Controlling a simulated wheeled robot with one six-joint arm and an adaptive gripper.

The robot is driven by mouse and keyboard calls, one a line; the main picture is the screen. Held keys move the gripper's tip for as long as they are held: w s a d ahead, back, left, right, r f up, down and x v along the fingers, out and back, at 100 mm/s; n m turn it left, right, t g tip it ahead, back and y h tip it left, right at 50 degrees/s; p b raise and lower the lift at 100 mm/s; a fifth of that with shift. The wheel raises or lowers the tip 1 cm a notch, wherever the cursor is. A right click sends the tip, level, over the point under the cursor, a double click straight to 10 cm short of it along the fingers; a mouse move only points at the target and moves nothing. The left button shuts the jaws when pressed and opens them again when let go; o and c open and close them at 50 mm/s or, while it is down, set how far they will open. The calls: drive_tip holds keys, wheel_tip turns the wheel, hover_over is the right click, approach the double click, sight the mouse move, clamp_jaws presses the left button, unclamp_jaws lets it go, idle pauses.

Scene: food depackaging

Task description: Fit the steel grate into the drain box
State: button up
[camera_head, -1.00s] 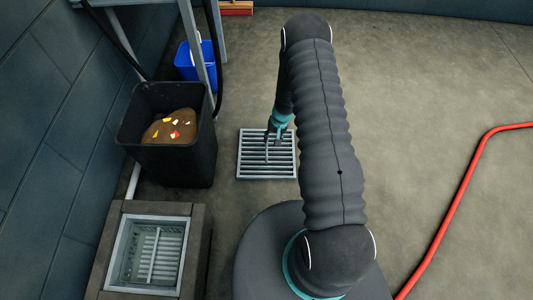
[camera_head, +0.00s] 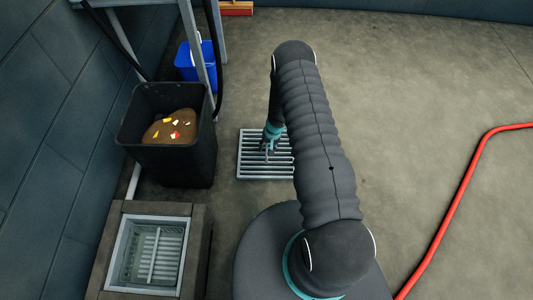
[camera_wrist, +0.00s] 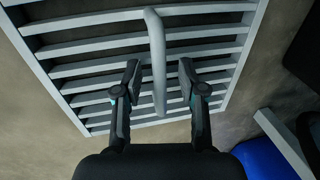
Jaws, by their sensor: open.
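The steel grate (camera_head: 250,172) lies flat on the floor right of the black bin in the head view. It has parallel bars and a raised bar handle across them. In the wrist view the grate (camera_wrist: 75,48) fills most of the upper picture, with its handle (camera_wrist: 158,62) in the middle. My gripper (camera_wrist: 158,78) is open, one finger on each side of the handle, with gaps to it. In the head view my gripper (camera_head: 269,152) is low over the grate. The drain box (camera_head: 118,247) stands at the lower left, its top open, with a slatted basket-like insert (camera_head: 154,256) inside.
A black bin (camera_head: 178,168) with brown food waste stands between the drain box and the back frame. A blue bucket (camera_head: 190,68) is behind it; a blue thing (camera_wrist: 262,160) shows in the wrist view. A red hose (camera_head: 455,205) lies right. Open floor surrounds the grate's right.

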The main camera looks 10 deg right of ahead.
clamp_jaws()
drive_tip(key=shift+r, duration=0.15)
